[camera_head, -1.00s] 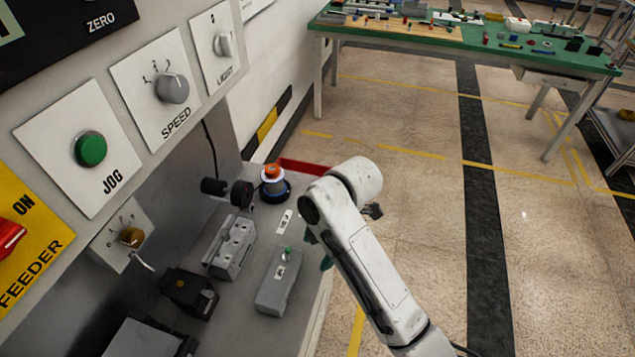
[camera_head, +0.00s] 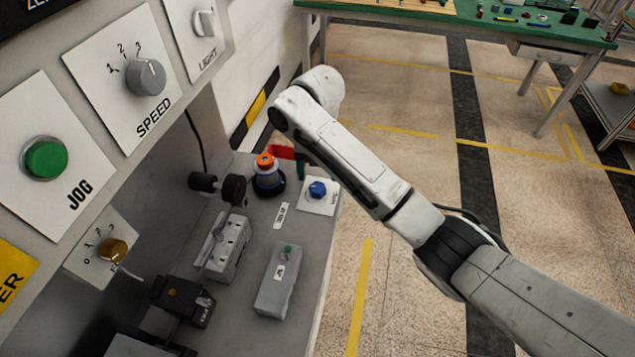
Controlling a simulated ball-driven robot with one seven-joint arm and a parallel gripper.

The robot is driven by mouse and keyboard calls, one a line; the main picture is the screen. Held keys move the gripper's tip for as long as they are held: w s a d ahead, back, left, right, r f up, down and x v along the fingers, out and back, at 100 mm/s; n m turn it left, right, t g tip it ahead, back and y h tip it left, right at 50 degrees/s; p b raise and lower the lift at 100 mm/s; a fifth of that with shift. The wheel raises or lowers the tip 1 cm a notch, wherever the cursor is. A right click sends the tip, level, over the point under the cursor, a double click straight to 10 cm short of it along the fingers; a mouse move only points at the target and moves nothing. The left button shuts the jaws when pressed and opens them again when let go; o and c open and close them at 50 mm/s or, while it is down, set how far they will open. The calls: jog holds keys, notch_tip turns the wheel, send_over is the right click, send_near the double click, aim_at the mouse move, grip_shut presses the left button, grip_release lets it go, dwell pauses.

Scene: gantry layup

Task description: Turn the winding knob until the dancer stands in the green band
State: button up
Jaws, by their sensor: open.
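A blue knob (camera_head: 317,189) stands on a small white plate at the right edge of the grey bench; it looks like the winding knob, but its label is too small to read. My gripper (camera_head: 301,170) is mostly hidden behind my forearm. A dark green fingertip shows just above and left of the blue knob, apart from it in the picture. The gripper is open and nothing shows in it. I cannot make out the dancer or its green band for certain; a small white label plate (camera_head: 281,214) lies left of the knob.
An orange-topped spool (camera_head: 266,173) and a black roller (camera_head: 233,189) stand left of the knob. A grey box with a green button (camera_head: 277,285) is nearer. The upright panel carries the JOG button (camera_head: 46,159) and SPEED knob (camera_head: 146,76).

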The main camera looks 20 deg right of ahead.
aim_at(318, 186)
jog(key=shift+f, duration=2.4)
jog(key=c, duration=1.1)
jog(key=shift+o, duration=0.2)
